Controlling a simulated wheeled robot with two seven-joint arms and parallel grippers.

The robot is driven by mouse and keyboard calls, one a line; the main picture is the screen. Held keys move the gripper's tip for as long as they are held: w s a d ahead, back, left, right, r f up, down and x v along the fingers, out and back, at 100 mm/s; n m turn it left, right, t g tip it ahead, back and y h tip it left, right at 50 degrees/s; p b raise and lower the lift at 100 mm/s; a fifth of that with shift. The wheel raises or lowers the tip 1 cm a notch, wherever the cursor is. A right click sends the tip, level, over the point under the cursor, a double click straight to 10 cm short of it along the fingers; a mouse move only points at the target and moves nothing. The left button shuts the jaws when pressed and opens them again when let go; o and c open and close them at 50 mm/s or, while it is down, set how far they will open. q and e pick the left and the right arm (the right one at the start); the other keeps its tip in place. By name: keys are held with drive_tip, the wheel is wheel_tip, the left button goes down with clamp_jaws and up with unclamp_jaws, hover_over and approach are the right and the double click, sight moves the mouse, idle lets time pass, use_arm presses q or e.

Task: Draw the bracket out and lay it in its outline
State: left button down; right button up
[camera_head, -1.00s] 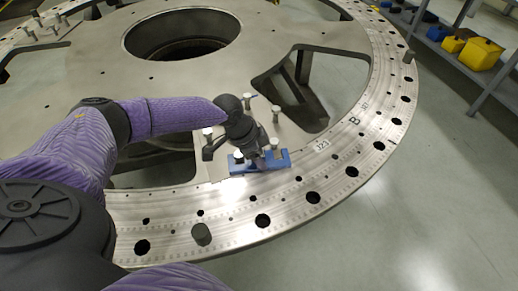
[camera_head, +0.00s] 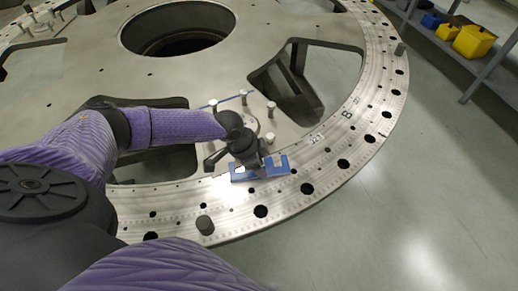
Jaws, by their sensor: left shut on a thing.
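The blue bracket (camera_head: 277,169), a flat piece with notches in its edge, is at the near side of the ring plate (camera_head: 325,170). My left gripper (camera_head: 252,163) is shut on it from above and hides part of it. I cannot tell whether the bracket touches the plate or hangs just above it. Several upright pins, one of them here (camera_head: 270,109), stand behind the gripper. A thin blue line (camera_head: 227,100) shows by the pins; I cannot tell whether it is an outline. My right gripper is not in view.
A dark stub (camera_head: 205,224) stands up from the ring near the bracket. The plate has a large round opening (camera_head: 178,38) and several cut-outs. A shelf with yellow bins (camera_head: 474,42) stands at the upper right. The floor at right is clear.

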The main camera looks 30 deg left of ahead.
use_arm(q)
wheel_tip(320, 180, up, 8)
drive_tip(key=p, duration=0.7)
drive_tip(key=shift+r+p, duration=0.2)
drive_tip(key=shift+p, duration=0.2)
drive_tip(key=shift+d+f, duration=0.1)
drive_tip(key=shift+f, duration=0.2)
